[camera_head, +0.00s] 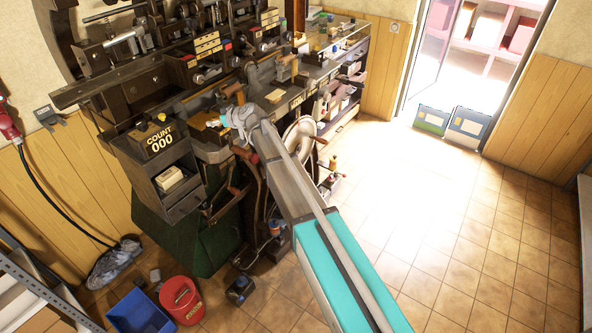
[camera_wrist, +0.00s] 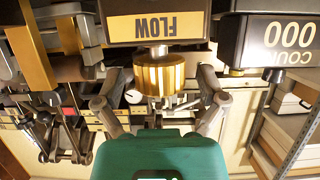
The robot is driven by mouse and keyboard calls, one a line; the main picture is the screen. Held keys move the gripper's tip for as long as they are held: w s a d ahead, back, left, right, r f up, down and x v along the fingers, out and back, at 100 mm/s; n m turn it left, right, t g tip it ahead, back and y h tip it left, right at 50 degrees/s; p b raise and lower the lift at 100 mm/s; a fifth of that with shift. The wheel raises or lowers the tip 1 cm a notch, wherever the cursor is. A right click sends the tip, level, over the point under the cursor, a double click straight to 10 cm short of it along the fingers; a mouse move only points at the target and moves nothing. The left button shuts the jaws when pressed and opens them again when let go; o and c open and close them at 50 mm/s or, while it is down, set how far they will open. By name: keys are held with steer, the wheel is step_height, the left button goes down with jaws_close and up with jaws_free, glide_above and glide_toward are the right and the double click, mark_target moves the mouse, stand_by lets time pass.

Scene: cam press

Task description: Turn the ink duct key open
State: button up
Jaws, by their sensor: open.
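In the wrist view, which is upside down, a ribbed brass knob (camera_wrist: 160,76) sits on a short metal stem against a dark block with a yellow FLOW label (camera_wrist: 155,25). It appears to be the ink duct key. My gripper (camera_wrist: 158,88) is open, with one finger on each side of the knob. Small gaps seem to show between fingers and knob; I cannot tell whether either touches. In the head view my gripper (camera_head: 226,121) is at the press front, right of the COUNT box, and the knob is too small to make out.
The black COUNT 000 box (camera_head: 160,140) is close beside my gripper; it also shows in the wrist view (camera_wrist: 285,35). Press levers and rollers crowd behind. A blue bin (camera_head: 140,312) and red bucket (camera_head: 181,299) stand on the floor. The tiled floor at right is clear.

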steer(key=shift+w+n+g+y, duration=0.1)
steer(key=shift+n+g+y, duration=0.5)
steer(key=shift+n+g, duration=0.3)
steer(key=p+v, duration=0.6)
steer(key=v, duration=0.8)
steer(key=s+d+f+m+g+h, duration=0.2)
steer(key=s+d+f+m+h, duration=0.1)
steer(key=s+d, duration=0.4)
steer(key=s+d+f+m+g+h, duration=0.2)
steer(key=s+d+f, duration=0.4)
steer(key=s, duration=0.3)
steer(key=shift+s+d+f+m+h+b, duration=0.3)
steer(key=shift+s+d+m+h+b, duration=0.15)
steer(key=shift+h, duration=0.35)
steer(key=shift+w, duration=0.1)
steer(key=s+d+f+m+g+h, duration=0.2)
steer(key=s+d+m+h, duration=0.3)
steer(key=s+d, duration=0.5)
steer(key=shift+s+d+f+m+g, duration=0.15)
steer(key=shift+s+d+m+g, duration=0.3)
steer(key=shift+s, duration=0.55)
